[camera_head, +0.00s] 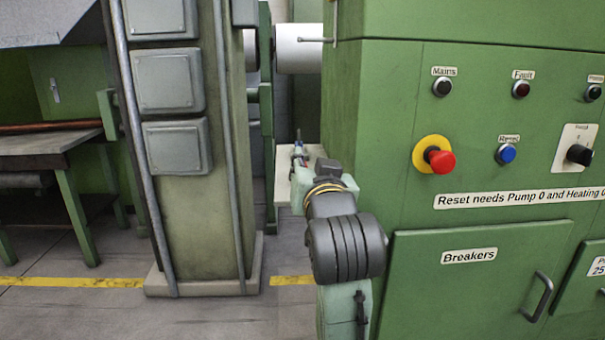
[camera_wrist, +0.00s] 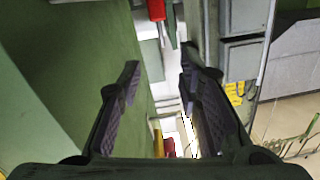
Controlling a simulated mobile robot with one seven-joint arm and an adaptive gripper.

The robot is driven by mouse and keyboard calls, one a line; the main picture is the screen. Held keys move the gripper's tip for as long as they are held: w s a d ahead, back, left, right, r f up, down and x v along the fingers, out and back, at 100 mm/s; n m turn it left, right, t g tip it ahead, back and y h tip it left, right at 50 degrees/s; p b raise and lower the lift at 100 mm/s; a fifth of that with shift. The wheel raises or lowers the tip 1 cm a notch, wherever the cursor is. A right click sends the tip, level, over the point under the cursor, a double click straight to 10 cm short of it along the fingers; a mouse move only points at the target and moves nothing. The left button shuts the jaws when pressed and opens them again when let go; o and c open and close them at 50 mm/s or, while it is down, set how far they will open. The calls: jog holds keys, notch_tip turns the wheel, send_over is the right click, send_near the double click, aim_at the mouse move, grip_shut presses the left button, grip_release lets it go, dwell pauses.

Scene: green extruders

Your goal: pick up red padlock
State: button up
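My gripper (camera_wrist: 160,68) is open in the wrist view, with its two dark fingers apart and nothing held between them. A red object (camera_wrist: 156,10) shows at the top edge, beyond the fingertips, with a grey part beside it; it is cut off, so I cannot tell if it is the padlock. A smaller red patch (camera_wrist: 169,147) shows low between the fingers, beside a yellow one. In the head view my arm reaches toward a pale ledge (camera_head: 283,190) in the gap beside the green cabinet. Small red and blue items there are too small to identify, and my fingers are hidden.
The green cabinet (camera_head: 390,100) with buttons and a red emergency stop (camera_head: 440,160) stands close on the right. A pillar with grey boxes (camera_head: 175,150) stands left of the gap. A workbench (camera_head: 50,142) is at the far left. Floor shows between pillar and cabinet.

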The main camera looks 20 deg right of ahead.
jog(key=p+x, duration=0.1)
jog(key=x, duration=0.3)
jog(key=p+x, duration=0.1)
jog(key=x, duration=0.4)
jog(key=shift+w+f, duration=0.2)
jog(key=shift+w, duration=0.05)
grip_shut()
dwell(0.4)
